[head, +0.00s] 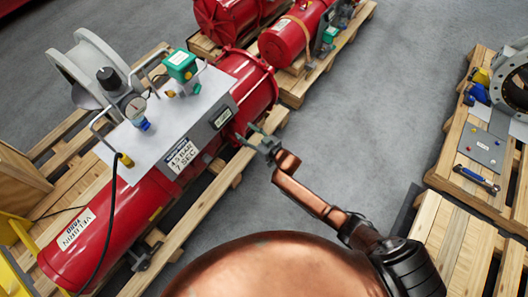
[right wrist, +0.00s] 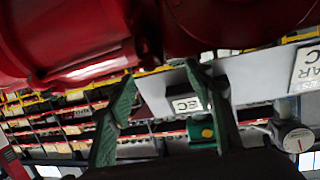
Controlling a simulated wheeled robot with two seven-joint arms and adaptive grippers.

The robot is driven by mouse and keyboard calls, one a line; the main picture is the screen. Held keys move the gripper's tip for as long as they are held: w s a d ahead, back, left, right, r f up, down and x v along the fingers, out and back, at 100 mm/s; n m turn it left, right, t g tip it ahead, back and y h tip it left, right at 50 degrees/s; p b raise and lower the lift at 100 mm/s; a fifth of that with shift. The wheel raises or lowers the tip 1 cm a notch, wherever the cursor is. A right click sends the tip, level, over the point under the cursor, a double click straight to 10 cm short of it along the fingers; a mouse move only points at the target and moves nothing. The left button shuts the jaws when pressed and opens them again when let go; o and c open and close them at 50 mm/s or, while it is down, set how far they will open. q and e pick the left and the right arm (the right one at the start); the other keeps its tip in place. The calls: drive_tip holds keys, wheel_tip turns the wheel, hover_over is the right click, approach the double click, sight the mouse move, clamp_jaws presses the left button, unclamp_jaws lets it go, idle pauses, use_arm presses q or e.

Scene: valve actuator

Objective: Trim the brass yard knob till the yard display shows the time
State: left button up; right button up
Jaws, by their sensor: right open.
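The red actuator labelled yard (head: 76,229) lies on a pallet at the left of the head view. A white placard (head: 182,155) on it reads 4.5 BAR 7 SEC. Beside it is a small grey display box (head: 222,117); its digits are too small to read. The display's SEC end also shows in the right wrist view (right wrist: 187,104). My right gripper (head: 256,138) is open and empty beside the actuator's right side, near the display. Its green fingers (right wrist: 160,98) are apart in the right wrist view. I cannot make out the brass knob for certain. My left gripper is out of view.
More red actuators (head: 291,39) lie on a pallet behind. Grey floor (head: 370,90) is clear to the right.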

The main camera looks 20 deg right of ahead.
drive_tip(key=s+d+f+m+g+h+p, duration=0.1)
drive_tip(key=s+d+f+h, duration=0.1)
drive_tip(key=s+d+f, duration=0.3)
drive_tip(key=shift+s+d+f, duration=0.3)
drive_tip(key=shift+s+f, duration=0.35)
drive_tip(key=shift+f, duration=1.4)
drive_tip(key=shift+c, duration=0.5)
